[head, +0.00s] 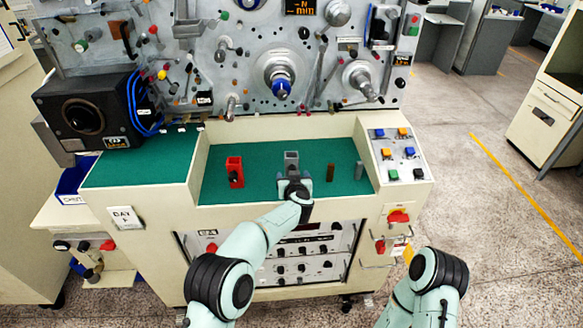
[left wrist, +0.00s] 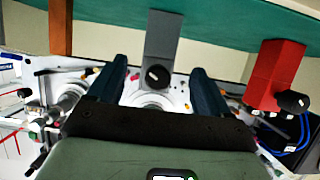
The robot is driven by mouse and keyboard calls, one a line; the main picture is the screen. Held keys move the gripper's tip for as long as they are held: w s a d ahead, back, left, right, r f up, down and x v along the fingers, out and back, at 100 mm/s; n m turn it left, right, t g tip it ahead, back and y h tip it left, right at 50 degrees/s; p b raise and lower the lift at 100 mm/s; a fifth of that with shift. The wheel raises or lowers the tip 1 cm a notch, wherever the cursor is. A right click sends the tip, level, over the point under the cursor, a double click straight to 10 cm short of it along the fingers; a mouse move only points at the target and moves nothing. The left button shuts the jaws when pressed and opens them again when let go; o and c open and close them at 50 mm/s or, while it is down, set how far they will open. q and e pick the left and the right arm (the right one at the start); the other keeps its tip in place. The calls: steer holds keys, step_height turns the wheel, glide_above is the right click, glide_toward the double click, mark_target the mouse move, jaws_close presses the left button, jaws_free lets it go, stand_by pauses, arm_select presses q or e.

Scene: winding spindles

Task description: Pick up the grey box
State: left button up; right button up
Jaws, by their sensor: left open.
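The grey box (head: 291,159) stands on the green work surface, in the middle of the recess. In the left wrist view the grey box (left wrist: 163,35) hangs from the top of the picture, with a black knob at its lower end. My left gripper (head: 294,180) is open, just on the near side of the box. In the left wrist view its two dark fingers (left wrist: 160,72) are on either side of the knob, with gaps showing. My right arm shows at the lower right of the head view, but its gripper is out of view.
A red box (head: 234,172) with a black knob stands left of the grey box. A brown block (head: 330,172) and a slim grey-green block (head: 359,170) stand to the right. Cream walls (head: 196,165) border the recess. A panel with knobs and spindles (head: 281,85) rises behind.

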arm_select(q)
steer(key=p+x, duration=0.2)
steer(key=x, duration=0.2)
steer(key=shift+w+f, duration=0.15)
steer(key=shift+w, duration=0.2)
steer(key=shift+w+f, duration=0.3)
steer(key=shift+s, duration=0.25)
steer(key=shift+c, duration=0.9)
steer(key=c, duration=1)
steer(key=shift+c, duration=0.8)
arm_select(e)
steer(key=w+r, duration=0.2)
steer(key=w, duration=0.1)
steer(key=shift+r, duration=0.25)
arm_select(q)
steer(key=shift+r, duration=0.15)
step_height(320, 180, up, 20)
arm_select(e)
steer(key=shift+s, duration=0.1)
